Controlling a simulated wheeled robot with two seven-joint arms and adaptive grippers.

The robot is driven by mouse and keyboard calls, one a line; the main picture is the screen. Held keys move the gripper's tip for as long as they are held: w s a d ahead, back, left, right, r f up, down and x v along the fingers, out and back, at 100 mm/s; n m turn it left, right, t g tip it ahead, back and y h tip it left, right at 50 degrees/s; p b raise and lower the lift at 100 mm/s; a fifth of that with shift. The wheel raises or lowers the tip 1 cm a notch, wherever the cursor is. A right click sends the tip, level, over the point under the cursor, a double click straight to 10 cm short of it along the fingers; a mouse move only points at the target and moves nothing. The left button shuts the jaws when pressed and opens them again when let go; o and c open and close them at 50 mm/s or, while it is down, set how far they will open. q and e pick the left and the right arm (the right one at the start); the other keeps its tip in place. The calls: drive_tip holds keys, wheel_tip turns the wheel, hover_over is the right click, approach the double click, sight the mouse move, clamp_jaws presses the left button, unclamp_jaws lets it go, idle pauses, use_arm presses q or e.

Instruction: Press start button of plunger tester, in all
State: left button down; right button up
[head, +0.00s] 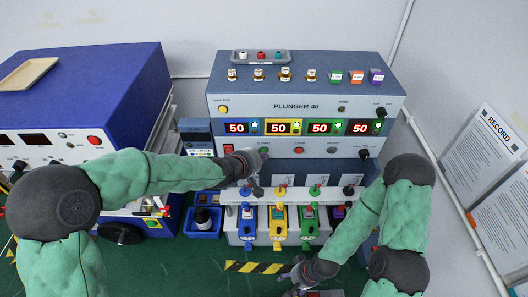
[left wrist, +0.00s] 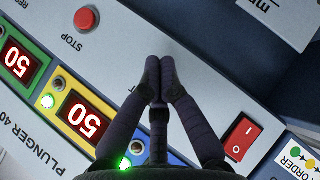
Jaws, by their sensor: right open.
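The plunger tester (head: 295,100), labelled PLUNGER 40, stands against the back wall with a row of displays reading 50. Its green start button (head: 264,150) shows in the head view at the tip of my left gripper (head: 259,158). In the left wrist view the left gripper's fingers (left wrist: 158,72) are together and empty, over the panel. The start button is not visible there, and I cannot tell whether the fingers touch it. The red stop button (left wrist: 86,19) lies beyond them. My right gripper (head: 300,273) is open, low in front of the tester.
A red rocker switch (left wrist: 242,138) is beside the left fingers. Coloured plunger stations (head: 278,222) stand below the panel. A blue cabinet (head: 85,90) is at left, with a blue bin (head: 203,232) on the floor. A RECORD sheet (head: 487,140) hangs at right.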

use_arm(q)
drive_tip(key=shift+s, duration=0.55)
drive_tip(key=shift+s+b, duration=0.95)
drive_tip(key=shift+s, duration=1.55)
